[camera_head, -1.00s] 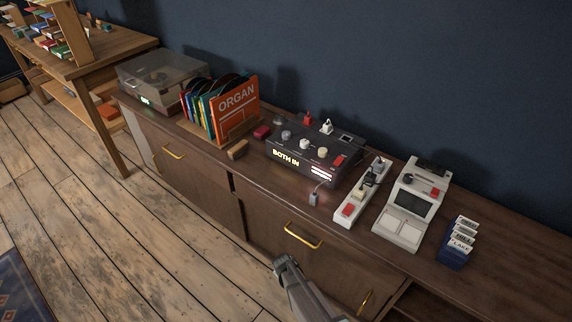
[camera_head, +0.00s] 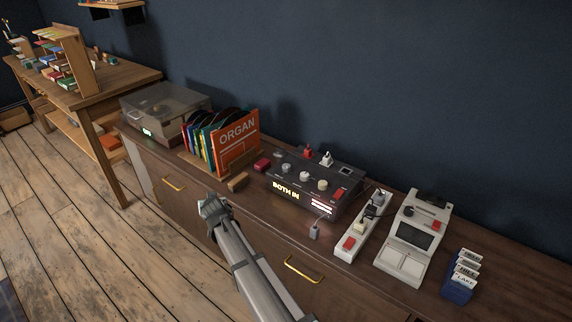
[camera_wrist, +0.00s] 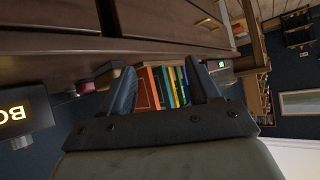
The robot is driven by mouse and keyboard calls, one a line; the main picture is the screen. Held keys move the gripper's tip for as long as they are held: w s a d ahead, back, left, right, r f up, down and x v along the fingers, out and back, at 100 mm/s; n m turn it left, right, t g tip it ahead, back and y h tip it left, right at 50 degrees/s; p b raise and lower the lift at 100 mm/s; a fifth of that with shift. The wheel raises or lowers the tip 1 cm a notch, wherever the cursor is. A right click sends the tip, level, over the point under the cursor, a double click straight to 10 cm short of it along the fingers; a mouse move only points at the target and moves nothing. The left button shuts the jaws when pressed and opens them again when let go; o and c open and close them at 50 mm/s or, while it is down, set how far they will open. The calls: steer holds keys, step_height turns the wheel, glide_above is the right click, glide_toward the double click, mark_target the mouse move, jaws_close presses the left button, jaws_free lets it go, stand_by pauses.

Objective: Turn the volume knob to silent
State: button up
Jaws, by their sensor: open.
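A dark mixer box (camera_head: 305,196) with a lit "BOTH IN" display stands on the sideboard top. Several pale round knobs sit on it, among them a grey one (camera_head: 307,177) and a cream one (camera_head: 322,184); I cannot tell which is the volume knob. My gripper (camera_head: 213,206) is in front of the sideboard, left of and nearer than the mixer, touching nothing. In the wrist view the gripper (camera_wrist: 165,85) has its two fingers spread apart with nothing held between them. The mixer's display corner (camera_wrist: 18,112) shows at that view's left edge; its knobs are not clear there.
A rack of records marked "ORGAN" (camera_head: 238,146) and a turntable (camera_head: 165,108) stand left of the mixer. A small wooden block (camera_head: 238,182) lies near the front edge. A power strip (camera_head: 362,225), a grey device (camera_head: 415,240) and a card holder (camera_head: 461,276) stand to the right.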

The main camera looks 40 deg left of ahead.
steer(key=w+a+r+m, duration=0.1)
steer(key=w+r+m, duration=0.2)
steer(key=w+r, duration=0.2)
step_height(320, 180, up, 16)
steer(key=f+m+g+h, duration=0.1)
steer(key=m+g+h, duration=0.65)
steer(key=m, duration=0.65)
glide_above(286, 166)
steer(key=t+h, duration=0.1)
steer(key=t, duration=0.1)
step_height(286, 166, down, 13)
steer(key=shift+f, duration=0.1)
steer(key=c, duration=1)
